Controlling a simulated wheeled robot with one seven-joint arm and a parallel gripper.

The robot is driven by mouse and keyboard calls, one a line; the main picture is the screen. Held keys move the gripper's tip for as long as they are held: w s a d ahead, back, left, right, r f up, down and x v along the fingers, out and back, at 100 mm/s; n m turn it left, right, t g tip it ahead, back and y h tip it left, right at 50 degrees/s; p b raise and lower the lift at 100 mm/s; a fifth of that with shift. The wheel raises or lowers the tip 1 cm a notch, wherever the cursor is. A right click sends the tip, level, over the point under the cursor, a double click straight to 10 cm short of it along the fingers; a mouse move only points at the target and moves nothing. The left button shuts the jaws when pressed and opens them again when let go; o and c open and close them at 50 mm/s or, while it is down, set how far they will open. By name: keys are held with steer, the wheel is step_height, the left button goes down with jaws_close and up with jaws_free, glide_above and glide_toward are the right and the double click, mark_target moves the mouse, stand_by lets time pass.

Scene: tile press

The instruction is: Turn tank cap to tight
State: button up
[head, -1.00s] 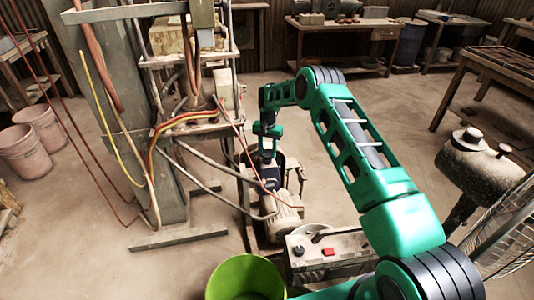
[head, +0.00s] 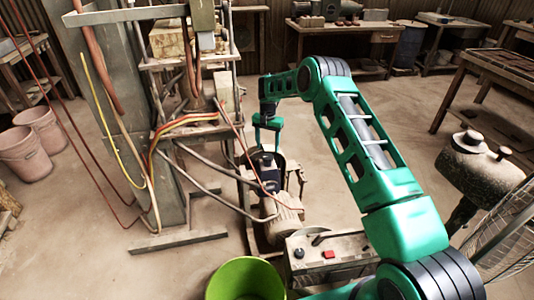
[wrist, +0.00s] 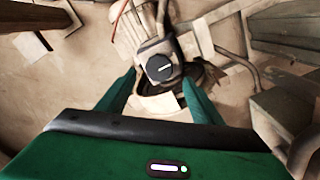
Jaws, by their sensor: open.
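The tank cap (wrist: 159,67) is a round black knob with a white line on its top, seen in the wrist view just beyond my fingertips. The line lies nearly crosswise, tilted slightly up to the right. The cap sits on a grey-brown machine body. My gripper (wrist: 160,80) is open and empty, with one green finger on each side of the cap's lower edge in the picture. In the head view my gripper (head: 267,132) points down above the dark top of the pump unit (head: 270,180). The fingers look apart from the cap.
A ribbed motor (head: 284,207) adjoins the unit. Hoses and the press column (head: 145,130) stand close on the left. A control box (head: 325,253) with a red button and a green bucket (head: 247,278) are in front.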

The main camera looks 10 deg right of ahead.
mark_target(267, 156)
steer(key=shift+w+r, duration=0.1)
steer(key=shift+r, duration=2.65)
steer(key=s+d+r+h, duration=0.1)
steer(key=s+d+r, duration=0.3)
steer(key=r, duration=0.3)
steer(key=s+d+r, duration=0.5)
steer(key=r, duration=0.3)
steer(key=s+d+r, duration=0.4)
steer(key=s+r, duration=0.1)
steer(key=s, duration=0.3)
steer(key=s+d+r, duration=0.4)
steer(key=s+r, duration=0.2)
steer(key=s, duration=0.3)
steer(key=s+d+r, duration=0.2)
steer(key=s, duration=0.7)
steer(key=s+d+r, duration=0.1)
steer(key=s, duration=0.7)
steer(key=s+a+f, duration=0.1)
steer(key=s+f, duration=0.1)
steer(key=s, duration=0.7)
steer(key=s+a+f+y, duration=0.1)
steer(key=s, duration=0.9)
steer(key=shift+a+f+n, duration=0.3)
steer(key=shift+a+f, duration=0.05)
